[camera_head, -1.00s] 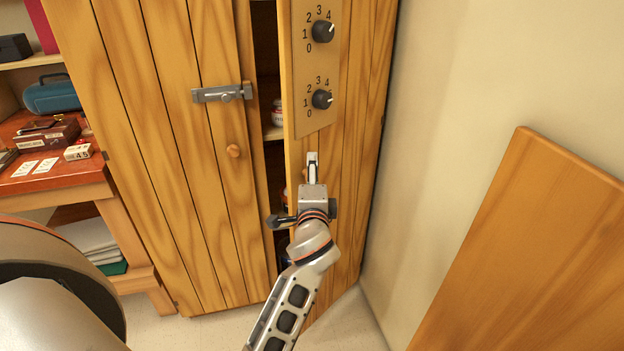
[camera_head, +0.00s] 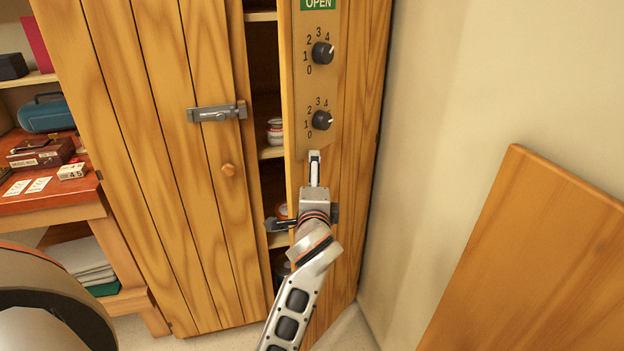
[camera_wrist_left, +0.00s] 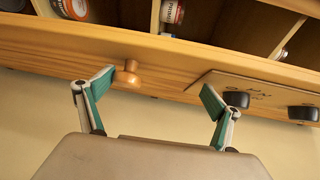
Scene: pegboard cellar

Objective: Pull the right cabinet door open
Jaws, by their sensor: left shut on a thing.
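The right cabinet door (camera_head: 363,100) stands ajar, with a dark gap between it and the closed-looking left door (camera_head: 175,150). It carries a panel with two black dials. My left gripper (camera_head: 315,165) is at this door's front, below the panel. In the left wrist view, the door's round wooden knob (camera_wrist_left: 129,76) is beside one finger of the left gripper (camera_wrist_left: 158,85). In the head view the gripper hides the knob. My right gripper is not in view.
Jars stand on shelves inside. A wall (camera_head: 450,90) is close on the right, with a wooden board (camera_head: 540,260) before it. A red-topped desk (camera_head: 50,200) is at left.

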